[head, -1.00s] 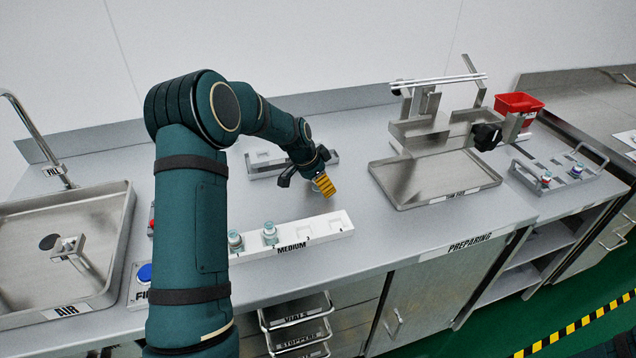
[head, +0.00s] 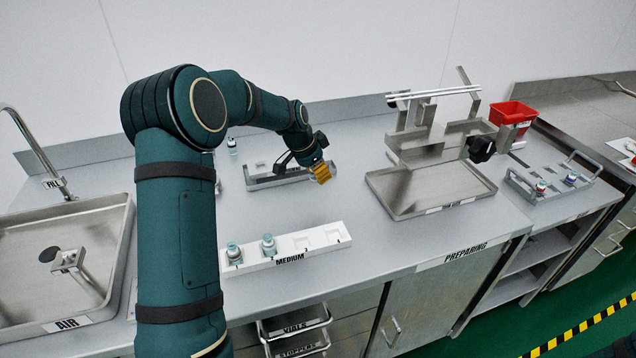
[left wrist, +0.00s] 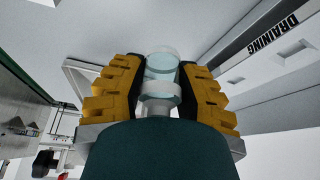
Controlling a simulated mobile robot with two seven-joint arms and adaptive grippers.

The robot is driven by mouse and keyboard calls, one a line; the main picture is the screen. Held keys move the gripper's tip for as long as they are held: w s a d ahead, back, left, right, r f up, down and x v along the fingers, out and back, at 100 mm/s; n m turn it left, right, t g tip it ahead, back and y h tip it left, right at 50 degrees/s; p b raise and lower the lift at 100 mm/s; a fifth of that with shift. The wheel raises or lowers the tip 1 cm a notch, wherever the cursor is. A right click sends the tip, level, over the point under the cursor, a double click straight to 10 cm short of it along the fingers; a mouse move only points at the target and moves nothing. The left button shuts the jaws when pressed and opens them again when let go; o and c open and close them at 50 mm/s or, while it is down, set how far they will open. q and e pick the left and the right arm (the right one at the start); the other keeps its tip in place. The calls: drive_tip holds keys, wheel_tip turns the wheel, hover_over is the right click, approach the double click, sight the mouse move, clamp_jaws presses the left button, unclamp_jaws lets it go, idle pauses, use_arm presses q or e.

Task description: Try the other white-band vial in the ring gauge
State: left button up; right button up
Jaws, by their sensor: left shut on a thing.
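My left gripper (head: 321,172) has yellow fingers and hangs over the counter by the right end of the rear rack (head: 262,181). In the left wrist view the left gripper (left wrist: 160,80) is shut on a clear vial (left wrist: 162,66) with a white band (left wrist: 160,90). In the head view the held vial cannot be made out. Two capped vials stand in the MEDIUM rack, one at its left end (head: 233,252) and one beside it (head: 268,244). Another small vial (head: 231,146) stands at the back left. I cannot pick out the ring gauge. My right gripper is not in view.
The DRAINING rack (left wrist: 262,52) is right of the vial in the left wrist view. A steel tray (head: 385,200) with a metal fixture stands right of the gripper. A carrier (head: 520,181) with vials and a red bin (head: 513,112) lie farther right. A sink (head: 30,290) is left.

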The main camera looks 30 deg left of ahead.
use_arm(q)
drive_tip(key=s+a+r+n+y+p, duration=0.15)
drive_tip(key=s+a+n+p, duration=0.25)
drive_tip(key=a, duration=0.6)
drive_tip(key=s+a+n+y+p, duration=0.25)
drive_tip(key=s+a+n, duration=0.2)
drive_tip(key=a, duration=0.55)
drive_tip(key=s+a+r+n+y+p, duration=0.1)
drive_tip(key=s+a+n+p, duration=0.35)
drive_tip(key=a, duration=0.55)
drive_tip(key=shift+m, duration=0.5)
drive_tip(key=shift+a+f+b, duration=0.1)
drive_tip(key=shift+f+b, duration=1.25)
drive_tip(key=shift+f, duration=1.05)
drive_tip(key=shift+f+b, duration=0.6)
drive_tip(key=shift+f, duration=0.2)
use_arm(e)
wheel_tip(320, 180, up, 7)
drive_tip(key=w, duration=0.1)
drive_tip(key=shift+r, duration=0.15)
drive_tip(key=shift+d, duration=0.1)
use_arm(q)
drive_tip(key=shift+r, duration=0.45)
drive_tip(key=shift+f+b, duration=0.8)
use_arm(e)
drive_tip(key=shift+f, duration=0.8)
